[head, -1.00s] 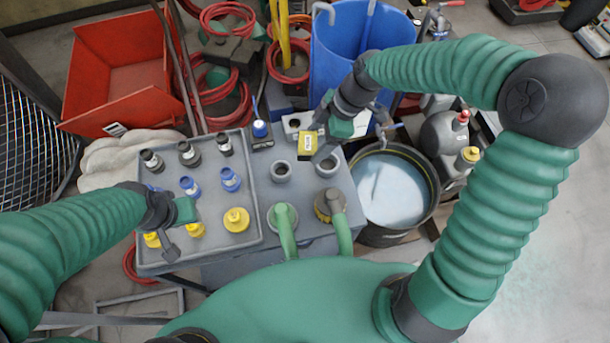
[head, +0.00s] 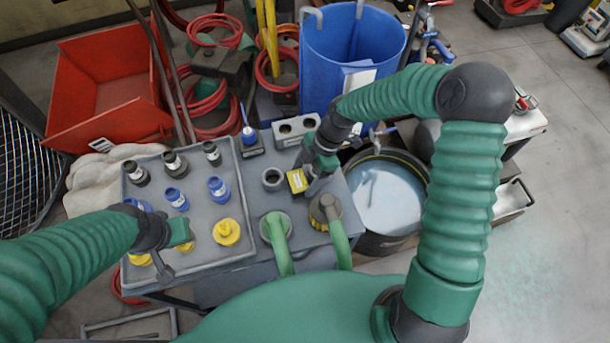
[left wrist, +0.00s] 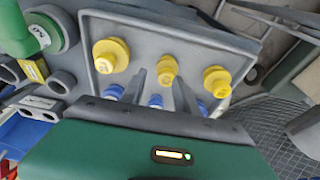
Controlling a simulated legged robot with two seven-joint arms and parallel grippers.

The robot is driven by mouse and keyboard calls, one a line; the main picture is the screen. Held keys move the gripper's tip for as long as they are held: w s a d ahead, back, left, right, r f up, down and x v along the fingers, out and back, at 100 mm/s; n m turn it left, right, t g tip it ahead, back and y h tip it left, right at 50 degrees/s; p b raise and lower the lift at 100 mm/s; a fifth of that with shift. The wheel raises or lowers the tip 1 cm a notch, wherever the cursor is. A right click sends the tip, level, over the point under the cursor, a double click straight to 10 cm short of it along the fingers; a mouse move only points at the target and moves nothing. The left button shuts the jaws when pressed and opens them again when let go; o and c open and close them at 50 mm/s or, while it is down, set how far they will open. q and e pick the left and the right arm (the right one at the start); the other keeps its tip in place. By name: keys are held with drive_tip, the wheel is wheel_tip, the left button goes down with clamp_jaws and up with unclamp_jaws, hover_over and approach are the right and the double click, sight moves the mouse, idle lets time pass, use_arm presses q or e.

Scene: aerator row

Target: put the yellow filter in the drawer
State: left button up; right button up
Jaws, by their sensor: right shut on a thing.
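A yellow filter (head: 298,181), block-shaped with a pale label, is in my right gripper (head: 310,177), which is shut on it. It shows over the grey bench top (head: 240,274), just right of an empty round socket (head: 272,180). The gripper hides the socket to the right; I cannot tell whether the filter touches the bench. My left gripper (head: 178,254) is empty above the front of the grey tray. In the left wrist view its fingers (left wrist: 163,82) are apart, with a yellow plug (left wrist: 167,70) seen between them. I cannot make out a drawer.
The grey tray (head: 246,250) holds black, blue and yellow plugs. Two green hoses (head: 280,250) (head: 339,242) rise at the bench front. A grey block with two holes (head: 297,131) stands behind. A round tub of liquid (head: 388,196), a blue bin (head: 345,60) and a red bin (head: 105,85) surround the bench.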

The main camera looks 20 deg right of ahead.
drive_tip(key=shift+f, duration=0.1)
drive_tip(key=o, duration=1.4)
drive_tip(key=shift+c, duration=0.2)
